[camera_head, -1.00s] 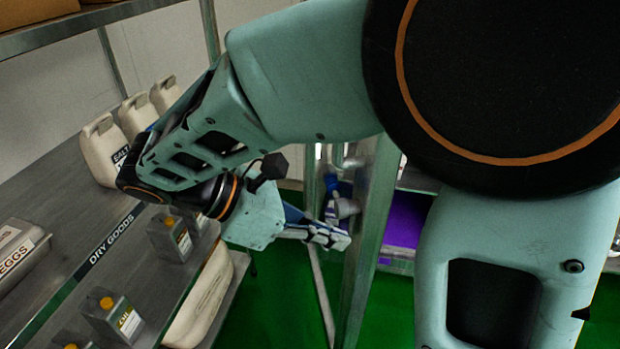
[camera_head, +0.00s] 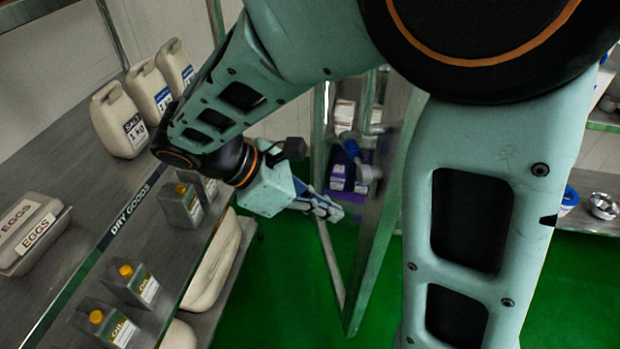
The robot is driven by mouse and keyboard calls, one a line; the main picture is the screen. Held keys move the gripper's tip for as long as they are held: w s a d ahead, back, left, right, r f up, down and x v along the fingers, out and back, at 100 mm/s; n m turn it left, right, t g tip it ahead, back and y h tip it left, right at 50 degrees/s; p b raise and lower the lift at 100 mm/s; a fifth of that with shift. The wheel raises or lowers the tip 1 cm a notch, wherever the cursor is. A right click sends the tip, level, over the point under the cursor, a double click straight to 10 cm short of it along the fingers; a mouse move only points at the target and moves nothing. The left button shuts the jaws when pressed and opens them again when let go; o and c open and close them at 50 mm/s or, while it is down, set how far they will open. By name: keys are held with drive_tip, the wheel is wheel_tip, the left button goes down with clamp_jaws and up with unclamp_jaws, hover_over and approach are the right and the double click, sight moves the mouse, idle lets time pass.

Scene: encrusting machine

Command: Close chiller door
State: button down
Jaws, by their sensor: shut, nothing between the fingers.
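A tall door panel with a metal frame (camera_head: 372,255), which I take to be the chiller door, stands open at a steep angle in the middle of the head view, above the green floor. Its upper right part is hidden behind my arm. My gripper (camera_head: 332,210) is at the left part of the door, pointing right, with its fingers shut and empty. The fingertips overlap the door in the picture; I cannot tell whether they touch it. White and purple items (camera_head: 338,178) show within the door's outline, seen through it or mirrored in it.
The dry goods shelf (camera_head: 95,195) fills the left, close to my forearm, with salt jugs (camera_head: 120,120), egg cartons (camera_head: 35,232) and oil cans (camera_head: 130,283). Another shelf (camera_head: 590,222) with a blue-lidded tub (camera_head: 568,200) stands at right. Green floor (camera_head: 280,290) is clear below the gripper.

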sight(374, 219)
drive_tip(key=d, duration=0.1)
drive_tip(key=d+f, duration=0.1)
drive_tip(key=d, duration=0.1)
drive_tip(key=d+f, duration=0.1)
drive_tip(key=d, duration=0.1)
drive_tip(key=shift+w+d+f, duration=0.1)
drive_tip(key=shift+w, duration=0.15)
drive_tip(key=shift+w+d, duration=0.1)
drive_tip(key=shift+d, duration=0.4)
